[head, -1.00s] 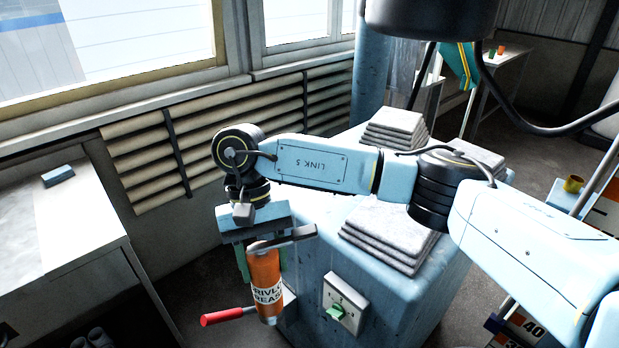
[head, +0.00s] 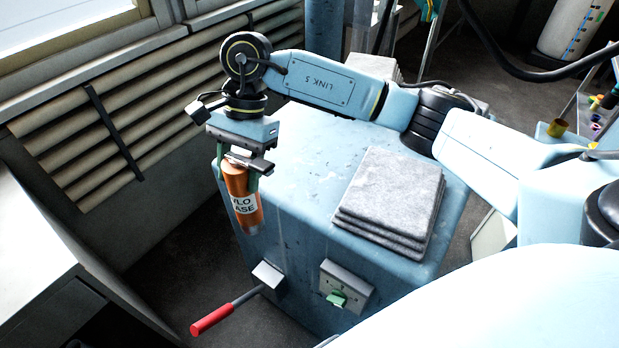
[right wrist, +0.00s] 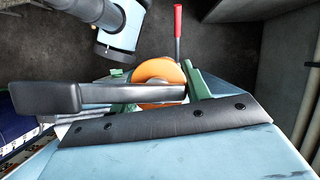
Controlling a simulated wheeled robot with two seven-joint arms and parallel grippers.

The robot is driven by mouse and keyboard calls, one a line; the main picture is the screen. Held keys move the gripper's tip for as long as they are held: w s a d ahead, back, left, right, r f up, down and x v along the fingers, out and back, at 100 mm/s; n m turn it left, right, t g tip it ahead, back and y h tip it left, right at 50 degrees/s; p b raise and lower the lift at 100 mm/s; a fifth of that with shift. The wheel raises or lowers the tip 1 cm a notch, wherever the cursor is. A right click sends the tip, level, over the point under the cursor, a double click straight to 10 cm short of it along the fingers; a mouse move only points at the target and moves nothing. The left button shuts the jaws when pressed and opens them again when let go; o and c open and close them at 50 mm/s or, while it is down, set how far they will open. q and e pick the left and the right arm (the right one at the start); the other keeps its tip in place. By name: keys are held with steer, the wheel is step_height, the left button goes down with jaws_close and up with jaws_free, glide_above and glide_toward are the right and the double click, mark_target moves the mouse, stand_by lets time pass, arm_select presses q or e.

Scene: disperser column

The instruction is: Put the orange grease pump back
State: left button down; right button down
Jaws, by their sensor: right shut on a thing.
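The orange grease pump (head: 242,200) is an orange cylinder with a white label and a dark lever across its top. In the head view it hangs nearly upright, slightly tilted, at the left front corner of the blue cabinet (head: 300,240). My right gripper (head: 234,174) is shut on its upper part, with green fingers on either side. In the right wrist view, the pump's orange top (right wrist: 160,72) shows between the fingers, partly hidden by the dark lever (right wrist: 115,93). I cannot tell whether the pump touches the cabinet. My left gripper is not in view.
A red-handled lever (head: 212,318) sticks out from a bracket on the cabinet's front, below the pump. A box with a green switch (head: 345,288) is beside it. Grey pads (head: 390,200) lie on the cabinet top. A white bench (head: 35,265) stands at left; floor between is clear.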

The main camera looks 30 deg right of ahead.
steer(key=w+d+r+m+t+h+p, duration=0.1)
steer(key=d+r+m+t, duration=0.1)
steer(key=d+r+m, duration=0.45)
steer(key=w+d+r+m+t+h+p, duration=0.1)
steer(key=d+m+t+h+p, duration=0.2)
steer(key=m, duration=0.7)
steer(key=w+d+r+m+t, duration=0.1)
steer(key=d+r+m+t, duration=0.15)
steer(key=d+m, duration=0.55)
step_height(320, 180, down, 9)
steer(key=a+m, duration=0.1)
steer(key=shift+h+p, duration=0.3)
steer(key=shift+p, duration=0.15)
steer(key=shift+f+g, duration=0.1)
steer(key=shift+g, duration=0.15)
steer(key=c, duration=0.7)
jaws_free()
steer(key=shift+f, duration=0.1)
